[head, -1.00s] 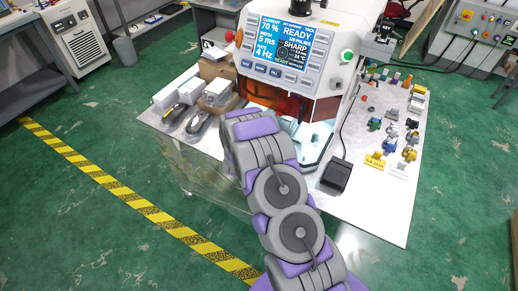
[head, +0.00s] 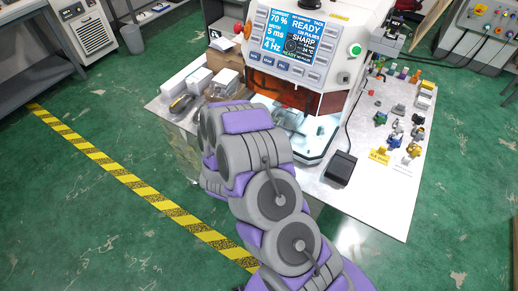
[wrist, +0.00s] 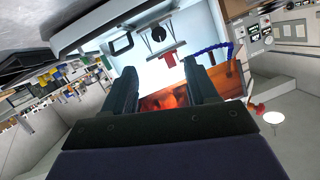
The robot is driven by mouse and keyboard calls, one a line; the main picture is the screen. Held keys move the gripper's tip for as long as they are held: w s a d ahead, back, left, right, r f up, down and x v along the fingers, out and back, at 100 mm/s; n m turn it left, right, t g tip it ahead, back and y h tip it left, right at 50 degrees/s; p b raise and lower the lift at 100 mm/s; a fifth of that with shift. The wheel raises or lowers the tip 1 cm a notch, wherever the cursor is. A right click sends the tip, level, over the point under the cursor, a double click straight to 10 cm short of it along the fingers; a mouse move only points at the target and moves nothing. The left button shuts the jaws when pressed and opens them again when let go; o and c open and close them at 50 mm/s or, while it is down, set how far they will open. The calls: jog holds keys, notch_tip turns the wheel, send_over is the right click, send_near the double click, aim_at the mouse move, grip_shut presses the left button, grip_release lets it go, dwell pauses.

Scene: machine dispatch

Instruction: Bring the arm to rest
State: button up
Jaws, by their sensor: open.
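My arm (head: 262,185), grey and purple, reaches up from the bottom of the head view and bends left in front of the bench. Its gripper end is hidden behind the arm links there. In the wrist view my gripper (wrist: 163,90) shows two dark fingers set apart, with nothing between them. Beyond the fingers the wrist view shows the machine's orange window (wrist: 168,101) and its lit white interior (wrist: 150,50). The white machine (head: 305,45) stands on the bench with its screen reading READY.
The white bench top (head: 385,205) holds a black pedal-like box (head: 340,167), several small coloured parts (head: 397,130) at the right, and boxes (head: 222,82) at the left.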

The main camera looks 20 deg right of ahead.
dwell(0.5)
jog(key=w+a+r+n+g+y, duration=0.1)
jog(key=a+r+y, duration=0.25)
jog(key=a, duration=0.25)
jog(key=w+a+r+n+y, duration=0.1)
jog(key=a+r+y, duration=0.1)
jog(key=a+y, duration=0.25)
jog(key=s+a+r+n+g+y, duration=0.3)
jog(key=s+a+r+n+y, duration=0.15)
jog(key=s+a+r, duration=0.35)
jog(key=s+d+r+n+g, duration=0.1)
jog(key=s+d+r+g, duration=0.1)
jog(key=s, duration=0.8)
jog(key=s+d+r+n+g+h, duration=0.1)
jog(key=s+d+r, duration=0.4)
jog(key=s, duration=0.6)
jog(key=s+d+r+n+g+h, duration=0.1)
jog(key=s+d+r+n+g, duration=0.2)
jog(key=s, duration=0.8)
jog(key=shift+d+r+g+b, duration=0.35)
jog(key=shift+d+g, duration=0.2)
jog(key=shift+g, duration=0.65)
